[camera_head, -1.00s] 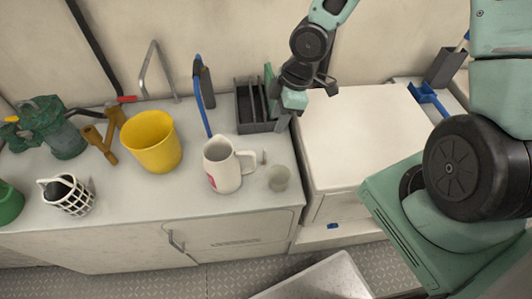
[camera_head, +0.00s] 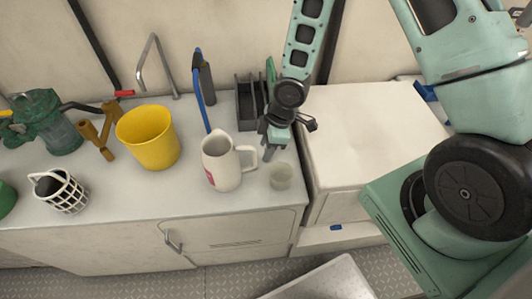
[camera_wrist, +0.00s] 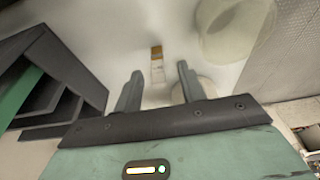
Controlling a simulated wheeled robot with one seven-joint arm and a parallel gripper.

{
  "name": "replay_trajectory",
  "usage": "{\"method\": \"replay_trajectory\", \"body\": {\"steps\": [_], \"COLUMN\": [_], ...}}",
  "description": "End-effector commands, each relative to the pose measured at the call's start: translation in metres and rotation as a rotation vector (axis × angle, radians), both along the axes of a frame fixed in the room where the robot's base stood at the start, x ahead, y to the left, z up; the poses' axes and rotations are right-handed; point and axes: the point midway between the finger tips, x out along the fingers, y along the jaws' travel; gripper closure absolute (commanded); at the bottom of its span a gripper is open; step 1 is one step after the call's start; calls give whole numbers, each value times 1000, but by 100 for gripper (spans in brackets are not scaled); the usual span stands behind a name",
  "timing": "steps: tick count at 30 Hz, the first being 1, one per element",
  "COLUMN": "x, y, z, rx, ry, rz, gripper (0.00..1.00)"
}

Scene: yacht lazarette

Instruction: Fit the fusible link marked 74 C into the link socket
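A small, narrow piece with a brass-coloured end and a pale body (camera_wrist: 157,65) lies just beyond the fingertips, roughly in line with the gap. It may be the fusible link; no 74 C marking is readable. In the head view my gripper hides that spot. I cannot identify the link socket in either view.
A white pitcher (camera_head: 221,165) stands left of my gripper, and a translucent cup (camera_head: 281,176) stands close at its front right. The divided rack (camera_head: 249,103) is behind. A yellow bucket (camera_head: 148,138) is farther left. A raised white box top (camera_head: 365,125) is to the right.

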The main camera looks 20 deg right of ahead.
Motion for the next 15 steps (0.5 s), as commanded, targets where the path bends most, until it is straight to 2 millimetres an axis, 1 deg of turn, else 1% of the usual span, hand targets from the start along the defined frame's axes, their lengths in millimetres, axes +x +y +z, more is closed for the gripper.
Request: {"method": "replay_trajectory", "body": {"steps": [1, 3, 6, 9, 15], "x": [0, 1, 2, 3, 3], "y": [1, 3, 6, 7, 6], "z": [-10, -20, -31, -35, -35], "rx": [-1, -1, -1, -1, -1], "ry": [3, 3, 2, 0, -1], "rz": [2, 2, 2, 1, 1], "gripper": [60, 60, 60, 60, 60]}}
